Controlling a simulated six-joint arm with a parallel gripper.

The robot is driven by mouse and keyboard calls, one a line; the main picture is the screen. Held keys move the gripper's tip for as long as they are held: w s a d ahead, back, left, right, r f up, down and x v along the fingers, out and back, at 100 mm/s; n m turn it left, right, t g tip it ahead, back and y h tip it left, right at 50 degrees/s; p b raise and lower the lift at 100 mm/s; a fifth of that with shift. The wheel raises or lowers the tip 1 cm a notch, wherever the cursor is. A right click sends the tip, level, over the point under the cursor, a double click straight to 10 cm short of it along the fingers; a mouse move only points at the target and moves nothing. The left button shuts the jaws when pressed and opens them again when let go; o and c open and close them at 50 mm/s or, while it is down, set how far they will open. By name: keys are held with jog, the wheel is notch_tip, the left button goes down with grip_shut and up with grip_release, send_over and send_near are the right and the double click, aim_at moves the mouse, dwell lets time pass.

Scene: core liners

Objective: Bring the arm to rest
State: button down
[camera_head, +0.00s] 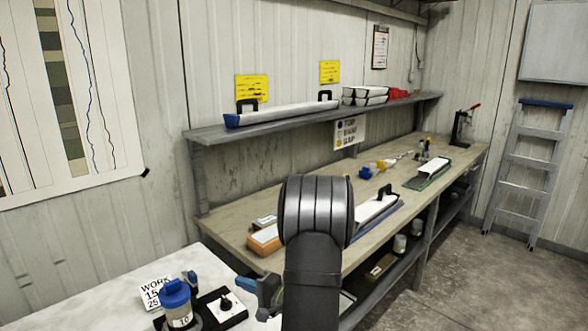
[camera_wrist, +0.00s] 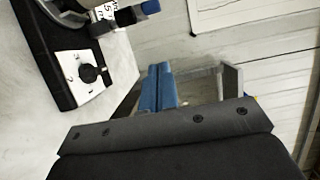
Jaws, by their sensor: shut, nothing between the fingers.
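My gripper (camera_head: 246,284) shows in the head view just left of my dark arm, above the right part of the white-topped table (camera_head: 190,258). It points to the left and looks clear of the objects there. In the wrist view, the blue finger pads of my gripper (camera_wrist: 156,86) lie side by side, shut with nothing between them. My arm's rounded dark joint stands in the middle of the head view and hides part of the wooden bench (camera_head: 232,226).
A ladder (camera_head: 528,172) leans at right.

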jog(key=s+a+x, duration=0.1)
jog(key=s+x, duration=0.1)
jog(key=x, duration=0.9)
jog(key=w+d+n+g+y, duration=0.2)
jog(key=w+n+g, duration=0.3)
jog(key=w+g, duration=0.3)
jog(key=d, duration=0.6)
jog(key=shift+s, duration=0.15)
jog(key=c, duration=2.2)
grip_release()
jog(key=shift+d, duration=0.1)
